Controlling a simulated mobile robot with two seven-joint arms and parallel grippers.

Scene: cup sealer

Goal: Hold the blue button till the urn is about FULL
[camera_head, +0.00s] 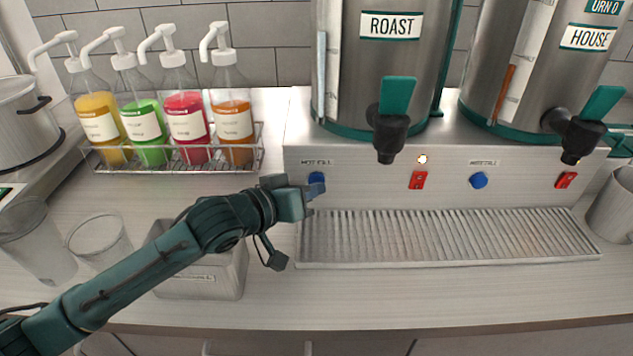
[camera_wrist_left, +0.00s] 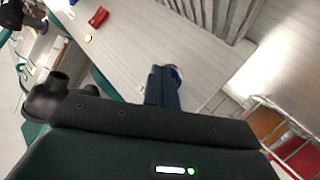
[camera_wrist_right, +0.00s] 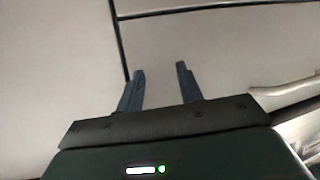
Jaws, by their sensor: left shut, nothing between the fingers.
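The steel ROAST urn (camera_head: 350,75) stands on the brewer base, with a black tap and green handle (camera_head: 397,97). Its gauge tube (camera_head: 321,75) looks pale, and I cannot read a level in it. The left blue button (camera_head: 316,177) is on the front panel under a HOT FILL label. My left gripper (camera_head: 308,191) is shut and empty, its tips at this button. In the left wrist view, the blue button (camera_wrist_left: 176,73) shows just past the shut fingers (camera_wrist_left: 163,88); contact is hard to tell. My right gripper (camera_wrist_right: 160,73) is open and empty, facing pale panels.
The HOUSE urn (camera_head: 540,70) stands at right, its gauge showing a brown column, above another blue button (camera_head: 478,180). Red switches (camera_head: 418,180) sit on the panel. A drip tray (camera_head: 450,238) lies below. Syrup bottles (camera_head: 187,115), cups (camera_head: 98,240) and a grey bin (camera_head: 205,277) are at left.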

